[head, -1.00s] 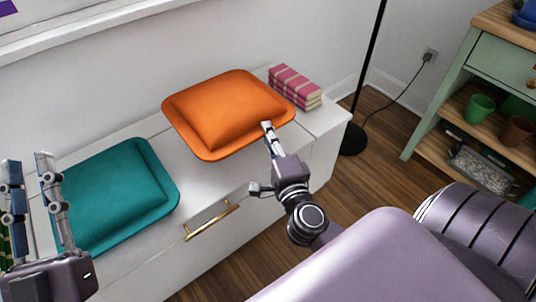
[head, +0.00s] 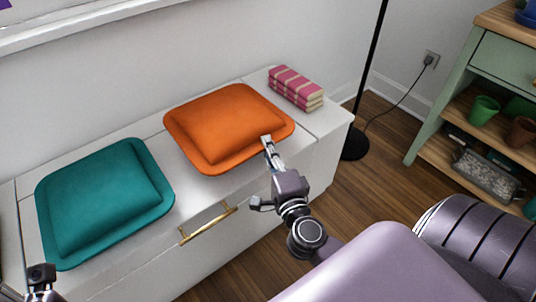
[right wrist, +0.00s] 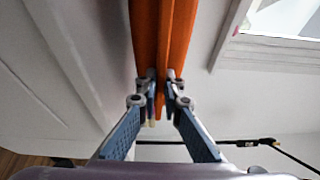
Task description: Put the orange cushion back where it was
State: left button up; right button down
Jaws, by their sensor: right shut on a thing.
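The orange cushion (head: 225,125) is over the white bench top, right of the teal cushion (head: 105,195) and left of the striped books. My right gripper (head: 268,146) is shut on the cushion's near right edge. In the right wrist view, the orange edge (right wrist: 165,40) sits between the two fingers (right wrist: 163,85). I cannot tell whether the whole underside touches the bench. Only a small part of my left gripper (head: 42,280) shows at the lower left corner, and its fingers cannot be made out.
The white bench (head: 150,258) has a brass handle (head: 208,223) on its front. The pink striped books (head: 295,88) lie near its right end. A black lamp pole (head: 369,80) stands beyond, and a green shelf unit (head: 425,115) is at the right.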

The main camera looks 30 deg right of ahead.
notch_tip(320, 180, down, 2)
jog(key=shift+f+b, duration=0.1)
jog(key=shift+b, duration=0.25)
jog(key=c, duration=2.5)
grip_release()
jog(key=shift+f, duration=0.1)
jog(key=shift+c, duration=0.2)
jog(key=o, duration=0.4)
jog(key=shift+o, duration=0.2)
